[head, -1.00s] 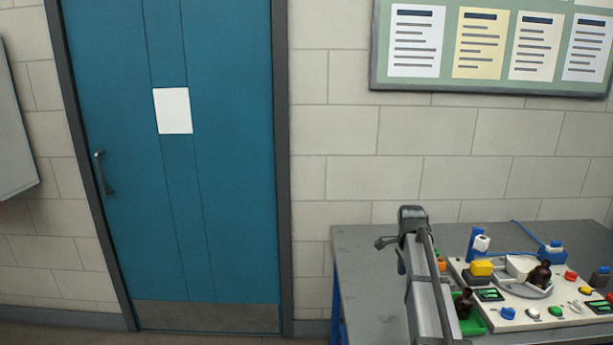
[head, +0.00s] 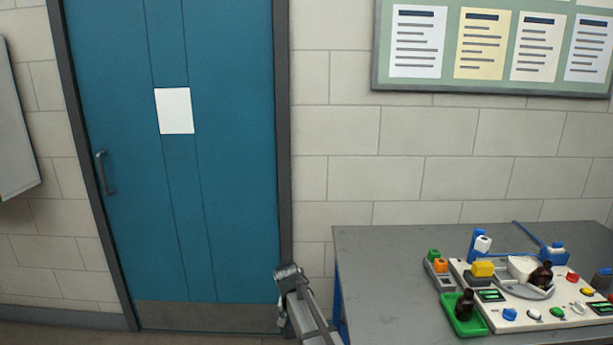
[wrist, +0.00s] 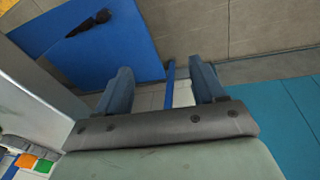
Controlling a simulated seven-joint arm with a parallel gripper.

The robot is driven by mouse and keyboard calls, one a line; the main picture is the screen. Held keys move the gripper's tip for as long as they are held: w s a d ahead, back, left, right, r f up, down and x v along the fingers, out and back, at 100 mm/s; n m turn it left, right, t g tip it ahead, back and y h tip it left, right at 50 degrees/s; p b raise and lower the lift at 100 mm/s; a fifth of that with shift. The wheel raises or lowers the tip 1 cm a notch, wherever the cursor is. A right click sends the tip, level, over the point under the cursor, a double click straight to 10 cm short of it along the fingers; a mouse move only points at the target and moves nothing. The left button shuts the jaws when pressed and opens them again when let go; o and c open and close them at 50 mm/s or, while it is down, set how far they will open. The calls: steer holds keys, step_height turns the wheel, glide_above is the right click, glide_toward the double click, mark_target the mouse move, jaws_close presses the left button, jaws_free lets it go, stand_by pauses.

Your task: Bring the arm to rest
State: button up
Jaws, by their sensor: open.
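My gripper (wrist: 162,76) is open in the wrist view. Its two blue-grey fingers stand apart with nothing held between them. In the head view my arm shows at the bottom centre, left of the table and in front of the door's right edge; the fingers cannot be made out there. One amber bottle (head: 465,304) stands in a green tray (head: 447,319) on the table. Another amber bottle (head: 542,275) stands on the grey round plate of the white panel (head: 518,317). My arm is apart from both bottles.
The grey table (head: 390,290) has clear room at its left. A small grey holder with green and orange blocks (head: 440,265) stands beside the panel. A blue door (head: 225,200) and a block wall are behind. The wrist view shows a blue panel (wrist: 120,55).

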steer(key=s+d+f+g, duration=0.1)
steer(key=s+d+f, duration=0.3)
steer(key=s+f, duration=0.35)
steer(key=s+d+f+n+g, duration=0.15)
steer(key=s+d+f, duration=0.25)
steer(key=s+f, duration=0.4)
steer(key=s+d+f+g, duration=0.2)
steer(key=s+d+f, duration=0.35)
steer(key=f, duration=0.35)
steer(key=s+d+f+g, duration=0.1)
steer(key=s+f, duration=0.2)
steer(key=s, duration=0.6)
steer(key=s+d+f+g+y, duration=0.1)
steer(key=s+d+f, duration=0.1)
steer(key=s, duration=0.7)
steer(key=s+d+f+g+y, duration=0.1)
steer(key=s+f, duration=0.3)
steer(key=s, duration=0.5)
steer(key=shift+s+d+f, duration=0.35)
steer(key=shift+s+d, duration=0.05)
steer(key=shift+d, duration=0.3)
steer(key=shift+g, duration=0.25)
